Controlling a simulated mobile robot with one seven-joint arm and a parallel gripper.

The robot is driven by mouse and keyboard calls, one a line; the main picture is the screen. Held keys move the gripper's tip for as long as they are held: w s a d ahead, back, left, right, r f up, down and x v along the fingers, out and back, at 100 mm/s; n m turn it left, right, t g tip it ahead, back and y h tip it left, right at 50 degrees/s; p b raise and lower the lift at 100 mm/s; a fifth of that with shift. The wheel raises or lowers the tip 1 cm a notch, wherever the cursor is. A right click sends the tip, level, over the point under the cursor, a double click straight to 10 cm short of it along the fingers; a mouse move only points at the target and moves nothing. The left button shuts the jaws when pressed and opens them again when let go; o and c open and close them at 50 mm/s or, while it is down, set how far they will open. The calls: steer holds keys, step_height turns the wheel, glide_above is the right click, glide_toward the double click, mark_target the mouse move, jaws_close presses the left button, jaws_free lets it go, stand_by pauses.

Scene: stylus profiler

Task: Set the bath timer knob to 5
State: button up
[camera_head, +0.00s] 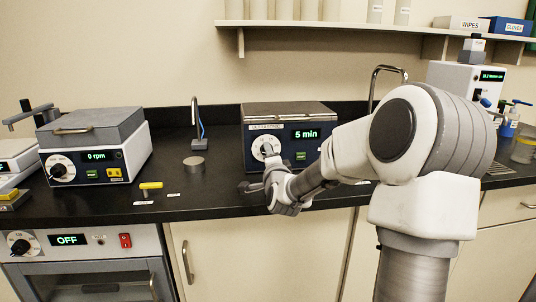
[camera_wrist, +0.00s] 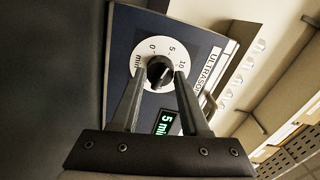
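The ultrasonic bath (camera_head: 256,113) is a dark blue box on the bench, with a lid on top. Its display (camera_head: 306,134) reads 5 min. The timer knob (camera_wrist: 160,72) is black, on a white dial (camera_wrist: 150,54) marked 0, 5, 10 and min; the exact pointer direction is hard to make out. My gripper (camera_wrist: 160,76) is in front of the dial with one finger on each side of the knob, and a narrow gap seems to show beside it. In the head view the dial (camera_head: 266,144) is just above my wrist, which partly covers the panel.
A white device reading 0 rpm (camera_head: 130,160) stands to the left, with its own knob (camera_head: 61,169). An oven panel reading OFF (camera_head: 84,241) is below at left.

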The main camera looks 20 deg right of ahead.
steer(key=o, duration=0.4)
steer(key=shift+v, duration=4.05)
steer(key=shift+s, duration=0.1)
